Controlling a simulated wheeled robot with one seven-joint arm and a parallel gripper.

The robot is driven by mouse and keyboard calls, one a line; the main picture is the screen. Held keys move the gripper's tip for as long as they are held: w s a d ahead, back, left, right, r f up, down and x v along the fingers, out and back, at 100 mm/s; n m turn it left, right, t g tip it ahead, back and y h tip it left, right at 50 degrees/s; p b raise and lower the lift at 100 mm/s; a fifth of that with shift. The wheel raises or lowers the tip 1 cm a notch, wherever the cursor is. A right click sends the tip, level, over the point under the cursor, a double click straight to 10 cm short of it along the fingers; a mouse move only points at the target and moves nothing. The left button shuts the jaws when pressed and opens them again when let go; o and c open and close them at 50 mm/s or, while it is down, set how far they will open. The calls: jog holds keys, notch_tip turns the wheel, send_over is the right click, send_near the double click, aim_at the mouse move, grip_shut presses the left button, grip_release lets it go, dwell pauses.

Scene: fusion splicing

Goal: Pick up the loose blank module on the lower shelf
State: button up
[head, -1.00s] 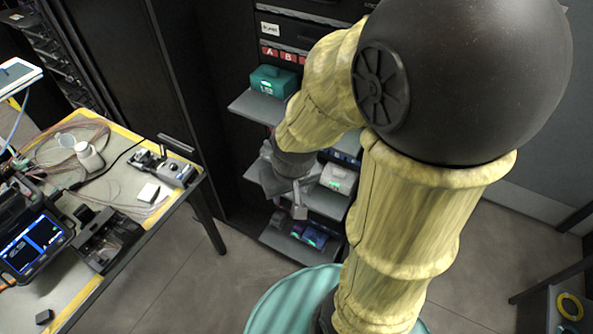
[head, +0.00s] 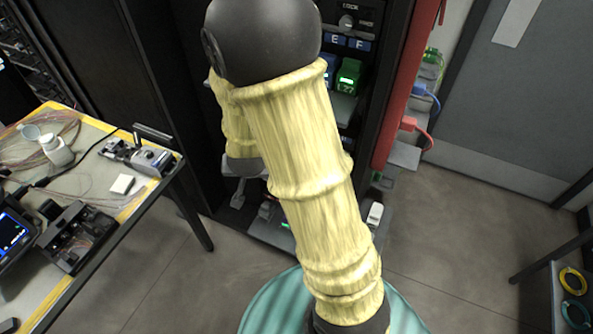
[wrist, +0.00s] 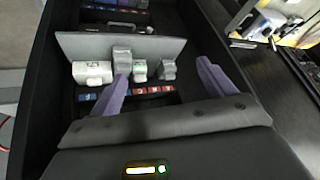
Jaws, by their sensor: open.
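Several small modules sit by the grey shelf (wrist: 75,45) in the wrist view: a white one (wrist: 92,72), a tall grey one (wrist: 122,58), a white one with a green mark (wrist: 140,70) and a smaller grey one (wrist: 168,70). I cannot tell which is the loose blank. My gripper (wrist: 167,84) is open and empty, its purple fingers spread apart; the left finger overlaps the modules in the picture. In the head view, a white module (head: 375,213) and a dark grey one (head: 266,210) sit low in the rack, and my arm hides most of the lower shelf.
A green module (head: 348,76) sits in the rack under blue E and F labels. Red and blue plugs (head: 409,123) stick out at the rack's right side. A workbench (head: 100,245) with tools and cables stands on the left.

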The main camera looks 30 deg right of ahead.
jog(key=w+d+f+m+t+h+b, duration=0.1)
jog(key=d+f+m+t+h+b, duration=0.1)
jog(key=f+h+b, duration=0.4)
jog(key=w+d+f+m+t+h+b, duration=0.2)
jog(key=d+f+h+b, duration=0.3)
jog(key=f+b, duration=0.5)
notch_tip(320, 180, down, 6)
jog(key=shift+w+r+m+t+h+b, duration=0.1)
jog(key=shift+w+m+t+h+b, duration=0.2)
jog(key=shift+m+h, duration=0.55)
jog(key=x, duration=1.1)
jog(key=shift+w+d+r, duration=0.1)
jog(key=shift+d, duration=0.1)
jog(key=shift+w+d, duration=0.25)
jog(key=shift+p, duration=0.3)
jog(key=x, duration=0.5)
jog(key=shift+w+a+r, duration=0.1)
jog(key=shift+w, duration=0.25)
jog(key=shift+a, duration=0.1)
